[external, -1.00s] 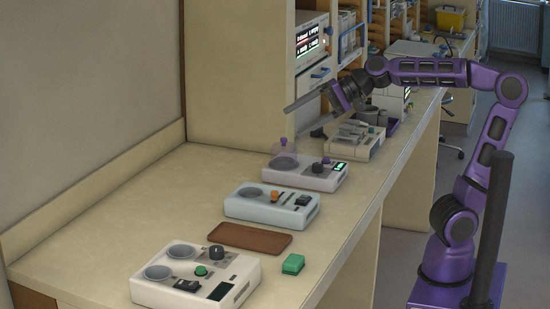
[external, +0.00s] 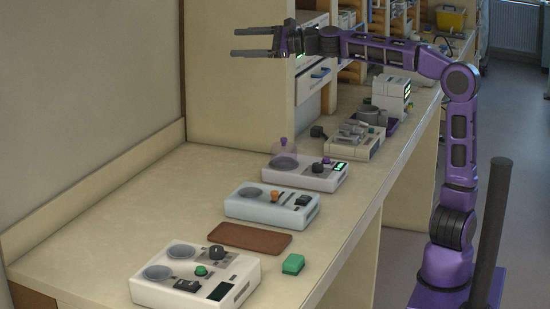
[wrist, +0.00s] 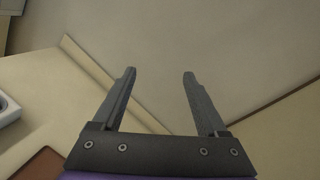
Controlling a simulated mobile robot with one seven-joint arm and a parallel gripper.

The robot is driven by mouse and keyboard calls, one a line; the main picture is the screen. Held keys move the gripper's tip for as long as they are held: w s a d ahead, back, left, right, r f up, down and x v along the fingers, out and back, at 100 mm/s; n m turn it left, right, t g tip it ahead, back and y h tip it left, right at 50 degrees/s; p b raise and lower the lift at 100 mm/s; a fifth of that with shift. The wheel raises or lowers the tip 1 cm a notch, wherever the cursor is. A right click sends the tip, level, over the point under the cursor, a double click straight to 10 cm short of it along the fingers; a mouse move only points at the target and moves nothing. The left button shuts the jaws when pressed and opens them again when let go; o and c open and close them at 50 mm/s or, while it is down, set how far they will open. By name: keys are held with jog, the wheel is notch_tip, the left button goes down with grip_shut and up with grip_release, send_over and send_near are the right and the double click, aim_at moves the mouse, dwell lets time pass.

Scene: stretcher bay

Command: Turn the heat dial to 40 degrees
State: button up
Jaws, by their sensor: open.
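My gripper (external: 236,41) is open and empty, held high above the back of the bench and far from the devices; both fingers (wrist: 159,75) show apart in the wrist view. Several devices bear knobs, and I cannot tell which one is the heat dial. The nearest white device (external: 150,291) has a black dial (external: 216,252) and a green knob (external: 201,271). The pale blue device (external: 240,211) has an orange knob (external: 275,195). The pale device behind it (external: 290,178) has a dark dial (external: 317,168) and a lit green display (external: 340,167). No degree marks are readable.
A clear dome with a purple top (external: 284,151) stands on the third device. More equipment (external: 354,139) stands behind. The bench's left side is clear.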

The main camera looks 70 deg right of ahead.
jog(key=a+n+g+y, duration=0.3)
jog(key=a+n, duration=0.3)
jog(key=a, duration=0.7)
jog(key=n+g+h+p, duration=0.2)
jog(key=n+g+h, duration=0.55)
jog(key=g, duration=0.65)
send_over(217, 248)
notch_tip(217, 248, down, 27)
jog(key=n+y, duration=0.1)
jog(key=shift+t, duration=0.3)
notch_tip(217, 248, down, 16)
jog(key=b, duration=0.3)
jog(key=shift+f+b, duration=0.25)
jog(key=shift+b, duration=0.05)
grip_shut()
